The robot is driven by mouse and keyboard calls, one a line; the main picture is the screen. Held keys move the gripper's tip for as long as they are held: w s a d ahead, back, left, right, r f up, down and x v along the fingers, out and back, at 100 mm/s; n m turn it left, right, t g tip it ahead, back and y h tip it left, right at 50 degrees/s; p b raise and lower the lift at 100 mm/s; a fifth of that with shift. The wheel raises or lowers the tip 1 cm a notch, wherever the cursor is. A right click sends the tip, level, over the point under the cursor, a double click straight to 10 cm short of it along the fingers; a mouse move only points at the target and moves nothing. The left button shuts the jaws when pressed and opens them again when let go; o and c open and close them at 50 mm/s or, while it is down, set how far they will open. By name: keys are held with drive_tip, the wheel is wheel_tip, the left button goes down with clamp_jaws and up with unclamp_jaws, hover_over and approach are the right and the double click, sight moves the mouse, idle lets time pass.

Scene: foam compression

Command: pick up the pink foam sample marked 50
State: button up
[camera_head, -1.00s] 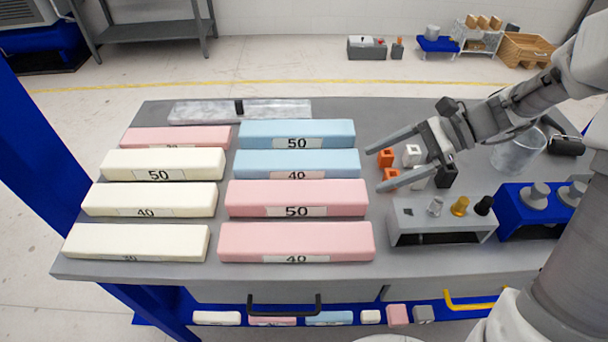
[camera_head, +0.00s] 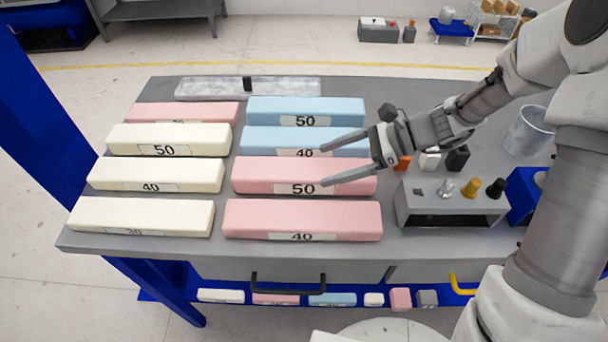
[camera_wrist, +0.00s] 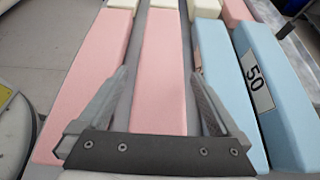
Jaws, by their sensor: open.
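The pink foam sample marked 50 (camera_head: 270,172) lies flat on the table in the right-hand column, its label facing front. It also shows in the wrist view (camera_wrist: 163,50), running between my fingers. My gripper (camera_head: 322,167) is open and empty. In the head view its fingers reach in from the right over the sample's right half. In the wrist view my gripper (camera_wrist: 160,74) has one finger on each side of the sample's outline. How far the fingers are above the foam is hard to tell.
The pink sample marked 40 (camera_head: 300,217) lies in front, and the blue one marked 40 (camera_head: 270,139) close behind. A blue sample marked 50 (camera_head: 280,108) is farther back. A grey holder with knobs (camera_head: 452,212) stands right.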

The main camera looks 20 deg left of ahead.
sight(307, 168)
drive_tip(key=x, duration=0.5)
drive_tip(key=shift+a+b, duration=0.2)
drive_tip(key=shift+b, duration=0.1)
drive_tip(key=shift+r, duration=0.1)
drive_tip(key=c, duration=1.1)
drive_tip(key=shift+o, duration=0.2)
drive_tip(key=shift+r, duration=0.15)
